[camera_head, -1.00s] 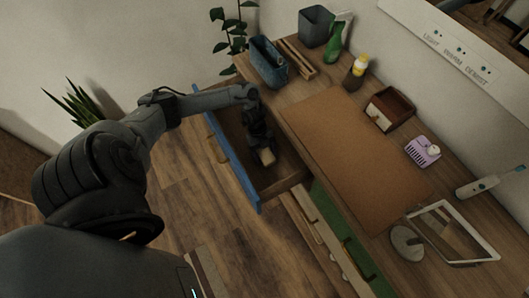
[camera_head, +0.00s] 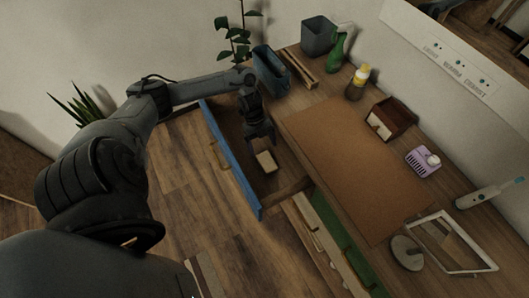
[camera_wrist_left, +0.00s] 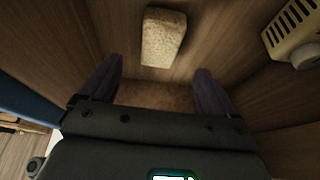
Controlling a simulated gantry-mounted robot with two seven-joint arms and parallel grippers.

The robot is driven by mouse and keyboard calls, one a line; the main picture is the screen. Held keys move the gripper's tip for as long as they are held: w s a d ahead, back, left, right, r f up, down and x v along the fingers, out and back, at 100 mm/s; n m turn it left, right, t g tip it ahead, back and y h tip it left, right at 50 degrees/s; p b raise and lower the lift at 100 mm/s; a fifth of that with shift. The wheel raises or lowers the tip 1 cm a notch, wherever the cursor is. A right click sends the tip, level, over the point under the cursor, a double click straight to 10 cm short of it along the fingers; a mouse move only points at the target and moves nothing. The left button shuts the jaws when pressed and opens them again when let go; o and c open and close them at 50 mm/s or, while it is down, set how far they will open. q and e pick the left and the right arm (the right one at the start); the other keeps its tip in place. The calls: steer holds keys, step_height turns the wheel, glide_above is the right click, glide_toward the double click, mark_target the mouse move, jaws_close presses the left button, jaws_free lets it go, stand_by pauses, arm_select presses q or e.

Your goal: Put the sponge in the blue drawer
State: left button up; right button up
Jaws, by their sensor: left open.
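The pale tan sponge (camera_head: 265,161) lies inside the pulled-out blue drawer (camera_head: 233,162), on its wooden floor. It also shows at the top of the left wrist view (camera_wrist_left: 163,37). My left gripper (camera_head: 262,138) is above the drawer, just behind the sponge and apart from it. In the left wrist view its two dark fingers (camera_wrist_left: 157,84) are spread with nothing between them, and the sponge lies beyond the tips. My right gripper is in neither view.
The desk holds a blue bin (camera_head: 270,70), a green spray bottle (camera_head: 338,50), a brown bottle (camera_head: 356,83), a small wooden box (camera_head: 390,117), a purple holder (camera_head: 422,161) and a framed mirror (camera_head: 452,241). The green drawer (camera_head: 345,250) is beside the blue one.

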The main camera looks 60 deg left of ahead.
arm_select(q)
steer(key=shift+v, duration=1.75)
